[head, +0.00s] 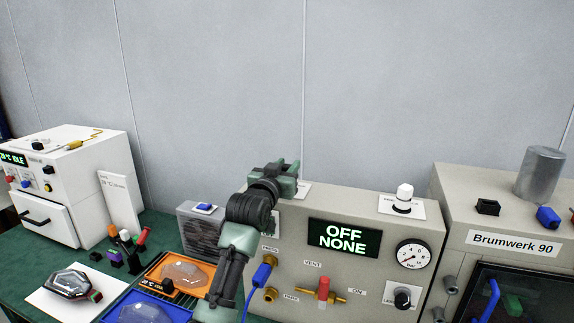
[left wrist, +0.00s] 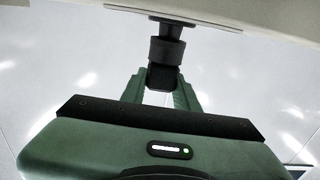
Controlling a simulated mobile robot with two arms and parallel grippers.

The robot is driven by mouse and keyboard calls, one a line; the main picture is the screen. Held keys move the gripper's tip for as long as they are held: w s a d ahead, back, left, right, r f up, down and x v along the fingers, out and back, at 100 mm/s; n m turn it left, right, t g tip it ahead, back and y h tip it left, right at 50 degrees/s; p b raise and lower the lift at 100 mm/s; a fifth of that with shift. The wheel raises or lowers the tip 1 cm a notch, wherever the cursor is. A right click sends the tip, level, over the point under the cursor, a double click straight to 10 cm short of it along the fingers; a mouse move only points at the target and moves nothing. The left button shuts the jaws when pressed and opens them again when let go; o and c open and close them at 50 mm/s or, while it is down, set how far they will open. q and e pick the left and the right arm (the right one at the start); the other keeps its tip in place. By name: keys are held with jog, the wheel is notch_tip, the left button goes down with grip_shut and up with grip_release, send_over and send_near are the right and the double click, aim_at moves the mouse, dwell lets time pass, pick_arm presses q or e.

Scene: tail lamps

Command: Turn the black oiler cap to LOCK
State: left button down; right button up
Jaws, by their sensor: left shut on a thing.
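The black oiler cap (left wrist: 166,50) shows in the left wrist view, joined to the pale machine surface at the top of the picture. My left gripper (left wrist: 161,82) is shut on its lower black part, with a green finger on each side. In the head view my left gripper (head: 287,172) is over the top left of the beige box (head: 375,236). The cap is hidden there behind my gripper and wrist. A white label (head: 303,188) shows partly beside the gripper. The cap's LOCK marking cannot be read. My right gripper is not in view.
The box has an "OFF NONE" display (head: 344,237), a gauge (head: 413,255), a red vent handle (head: 323,289) and a white-topped knob (head: 404,197). A larger machine (head: 512,244) stands at right. Trays (head: 170,262) and a white cabinet (head: 75,185) are at left.

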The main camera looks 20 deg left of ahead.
pick_arm(q)
jog(key=shift+f, duration=0.55)
jog(key=c, duration=1)
grip_release()
jog(key=shift+o, duration=0.2)
jog(key=shift+s+f+b, duration=0.1)
jog(key=shift+s+b, duration=0.35)
jog(key=s+b, duration=0.2)
jog(key=s, duration=0.5)
jog(key=shift+b, duration=0.35)
jog(key=shift+a, duration=0.1)
